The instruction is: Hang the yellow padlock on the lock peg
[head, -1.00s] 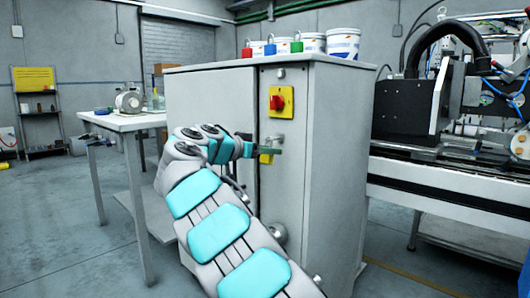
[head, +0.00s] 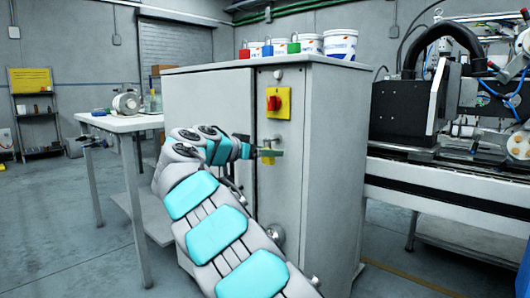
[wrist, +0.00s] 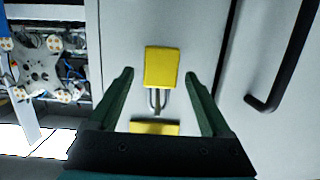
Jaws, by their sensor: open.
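The yellow padlock (wrist: 162,68) shows in the wrist view between my fingertips, apart from both. Its silver shackle points toward the bottom of that picture. My gripper (wrist: 160,74) is open around it. In the head view, my gripper (head: 268,152) is at the cabinet front below the red switch, with the yellow padlock (head: 267,160) just under the fingers. The padlock hangs body down, with no finger on it. A silver fitting, apparently the lock peg (head: 271,141), shows just above the fingers. The contact of shackle and peg is too small to make out.
The grey cabinet (head: 335,150) carries a red switch on a yellow plate (head: 285,104). Red (head: 244,54), blue (head: 267,50) and green (head: 294,47) padlocks stand on top near white tubs (head: 341,44). A black handle (wrist: 285,65) is right of my fingers in the wrist view.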

